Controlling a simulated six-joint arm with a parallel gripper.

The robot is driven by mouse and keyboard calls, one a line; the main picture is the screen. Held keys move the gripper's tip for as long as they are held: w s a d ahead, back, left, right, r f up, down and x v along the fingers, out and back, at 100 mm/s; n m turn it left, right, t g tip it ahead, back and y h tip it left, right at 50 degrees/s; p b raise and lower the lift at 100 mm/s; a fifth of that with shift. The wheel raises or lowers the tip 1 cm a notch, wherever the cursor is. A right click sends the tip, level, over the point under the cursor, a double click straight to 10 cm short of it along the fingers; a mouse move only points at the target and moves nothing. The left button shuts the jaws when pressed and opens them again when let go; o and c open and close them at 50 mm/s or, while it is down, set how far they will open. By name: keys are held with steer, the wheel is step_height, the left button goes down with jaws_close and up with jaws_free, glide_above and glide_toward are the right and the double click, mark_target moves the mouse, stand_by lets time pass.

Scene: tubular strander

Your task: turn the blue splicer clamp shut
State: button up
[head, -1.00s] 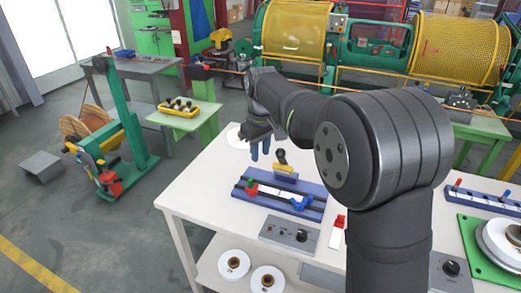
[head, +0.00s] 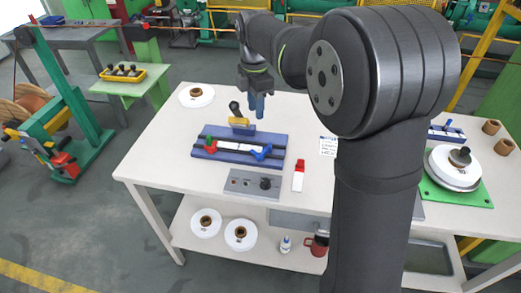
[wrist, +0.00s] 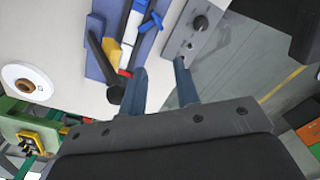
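The blue splicer clamp (head: 261,153) is on the right part of the splicer (head: 224,158), a blue base with dark rails on the white table. It shows at the top of the wrist view (wrist: 150,22). A clamp with green and red parts (head: 210,144) is on the left part. A yellow block (head: 241,123) with a black-knobbed handle (head: 234,107) stands at the back edge. My gripper (head: 256,110) is above and behind the splicer, right of the knob, apart from the blue clamp. In the wrist view its two blue-grey fingers (wrist: 160,82) are apart with nothing between them.
A grey control box (head: 252,184) and a red-and-white item (head: 299,175) lie in front of the splicer. A white spool (head: 196,95) is at the table's back left. A green plate with reels (head: 456,180) is at the right. The table left of the splicer is clear.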

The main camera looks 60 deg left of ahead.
steer(key=w+n, duration=0.1)
steer(key=n, duration=0.2)
glide_toward(261, 153)
step_height(261, 153, down, 9)
stand_by(0.5)
jaws_close()
